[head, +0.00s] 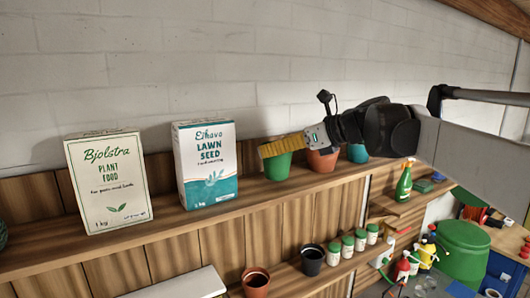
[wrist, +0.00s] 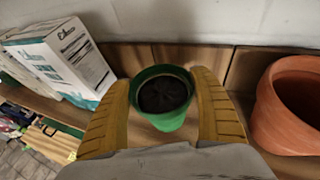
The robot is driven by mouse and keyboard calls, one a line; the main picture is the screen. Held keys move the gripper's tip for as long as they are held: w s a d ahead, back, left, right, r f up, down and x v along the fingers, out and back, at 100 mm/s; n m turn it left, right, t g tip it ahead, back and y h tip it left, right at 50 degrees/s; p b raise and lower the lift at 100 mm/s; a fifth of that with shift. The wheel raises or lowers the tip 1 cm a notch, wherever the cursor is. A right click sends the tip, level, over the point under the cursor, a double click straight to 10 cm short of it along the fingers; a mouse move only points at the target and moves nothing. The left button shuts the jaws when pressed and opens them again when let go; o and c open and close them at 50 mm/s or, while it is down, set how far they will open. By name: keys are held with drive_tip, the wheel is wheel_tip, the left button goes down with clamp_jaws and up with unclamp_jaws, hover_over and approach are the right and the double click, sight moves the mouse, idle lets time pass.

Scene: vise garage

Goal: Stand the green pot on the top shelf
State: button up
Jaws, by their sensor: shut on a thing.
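The green pot (head: 277,170) is at the top shelf (head: 240,200), between the lawn seed box and a terracotta pot. My gripper (head: 282,146) comes from the right with its yellow fingers at the pot's rim. In the wrist view the green pot (wrist: 165,122), dark inside, stands upright between the two fingers of my gripper (wrist: 160,82), which is shut on it. The pot's base looks to be at the shelf surface, but I cannot tell whether it touches.
On the top shelf stand a plant food box (head: 108,182), a lawn seed box (head: 207,165), a terracotta pot (head: 322,161) and a teal pot (head: 357,154). A lower shelf holds a brown pot (head: 256,284), a black pot (head: 312,262) and several green-lidded jars (head: 347,247).

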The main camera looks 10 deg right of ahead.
drive_tip(key=shift+w+d+f, duration=0.1)
drive_tip(key=shift+w+f, duration=0.05)
drive_tip(key=shift+f, duration=0.75)
drive_tip(key=shift+f, duration=0.15)
drive_tip(key=o, duration=1.4)
